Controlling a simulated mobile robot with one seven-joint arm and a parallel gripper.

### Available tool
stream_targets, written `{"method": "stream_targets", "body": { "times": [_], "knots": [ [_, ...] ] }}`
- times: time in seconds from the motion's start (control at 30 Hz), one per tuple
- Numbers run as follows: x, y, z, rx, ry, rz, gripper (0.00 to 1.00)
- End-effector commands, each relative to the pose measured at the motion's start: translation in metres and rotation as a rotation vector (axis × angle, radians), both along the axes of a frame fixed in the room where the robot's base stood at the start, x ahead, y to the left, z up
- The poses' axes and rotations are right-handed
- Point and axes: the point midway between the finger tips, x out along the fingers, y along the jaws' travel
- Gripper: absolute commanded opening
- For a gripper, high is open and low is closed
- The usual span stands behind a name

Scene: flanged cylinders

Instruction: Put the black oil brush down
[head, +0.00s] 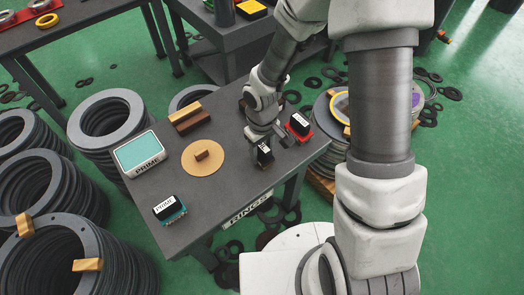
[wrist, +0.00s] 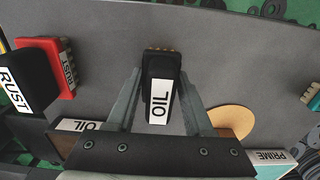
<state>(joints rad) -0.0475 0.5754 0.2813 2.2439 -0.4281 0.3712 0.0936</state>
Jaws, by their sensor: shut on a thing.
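The black oil brush (wrist: 158,95) has a white OIL label and yellowish bristles at its far end. My gripper (wrist: 160,88) is shut on it, with one finger on each side. In the head view the brush (head: 265,155) is at or just above the dark grey table (head: 232,180), near the table's front right part. I cannot tell whether its bristles touch the top. My gripper (head: 265,140) comes down from above and hides part of the brush.
A red and black RUST item (head: 300,125) stands close on the right. A tan disc (head: 203,168) with a wooden block lies to the left. A PRIME tin (head: 139,153) and PRIME brush (head: 167,208) are farther left. An OIL tin (wrist: 80,126) sits near the gripper's base in the wrist view.

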Motion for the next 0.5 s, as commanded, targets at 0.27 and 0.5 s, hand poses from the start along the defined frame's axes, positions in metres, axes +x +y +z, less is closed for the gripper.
{"method": "stream_targets", "body": {
  "times": [0.27, 0.5],
  "knots": [
    [-0.0001, -0.0001, -0.0010, 0.000, 0.000, 0.000, 0.82],
    [-0.0001, -0.0001, 0.0008, 0.000, 0.000, 0.000, 0.82]
  ]
}}
